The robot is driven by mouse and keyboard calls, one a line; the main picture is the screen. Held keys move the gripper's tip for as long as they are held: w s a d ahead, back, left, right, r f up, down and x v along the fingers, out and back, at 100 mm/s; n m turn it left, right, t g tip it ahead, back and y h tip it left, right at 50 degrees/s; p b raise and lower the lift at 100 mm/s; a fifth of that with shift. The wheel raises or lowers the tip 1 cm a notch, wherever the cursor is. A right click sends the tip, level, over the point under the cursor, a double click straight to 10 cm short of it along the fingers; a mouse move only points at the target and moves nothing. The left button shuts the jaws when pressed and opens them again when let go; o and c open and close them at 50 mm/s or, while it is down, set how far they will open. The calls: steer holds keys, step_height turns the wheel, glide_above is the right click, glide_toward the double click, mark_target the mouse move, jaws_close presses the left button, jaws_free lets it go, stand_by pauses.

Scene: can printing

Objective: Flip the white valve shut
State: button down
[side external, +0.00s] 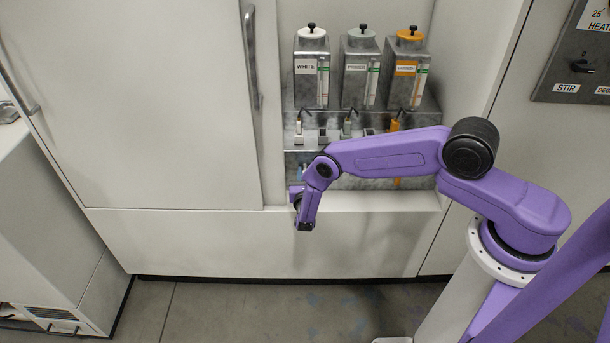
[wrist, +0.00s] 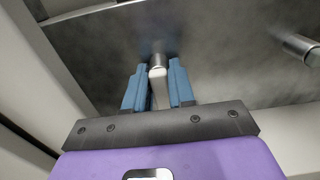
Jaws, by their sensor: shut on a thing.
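The white valve's pale lever (wrist: 159,88) hangs from a round metal stub under a brushed steel panel in the wrist view. My gripper (wrist: 159,72) has its two blue fingers on either side of this lever and is shut on it. The finger tips reach close to the stub. In the side view my gripper (side external: 299,169) is below the tap of the container labelled WHITE (side external: 306,82), pointing up at the steel stand. The lever itself cannot be made out there.
A container labelled PRIMER (side external: 356,85) and an orange-lidded one (side external: 405,84) stand to the right on the steel stand (side external: 424,103). Another metal stub (wrist: 302,48) is at the right in the wrist view. A cabinet door (side external: 140,100) is at the left.

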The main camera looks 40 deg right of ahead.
steer(key=shift+n, duration=0.3)
steer(key=n, duration=0.4)
steer(key=shift+s, duration=0.1)
steer(key=n, duration=0.4)
steer(key=shift+s+d+n, duration=0.1)
steer(key=shift+n, duration=0.2)
steer(key=n, duration=0.4)
steer(key=shift+r, duration=0.1)
steer(key=n, duration=0.4)
steer(key=shift+r, duration=0.1)
steer(key=shift+n, duration=0.4)
steer(key=c, duration=1)
jaws_free()
steer(key=shift+c, duration=0.2)
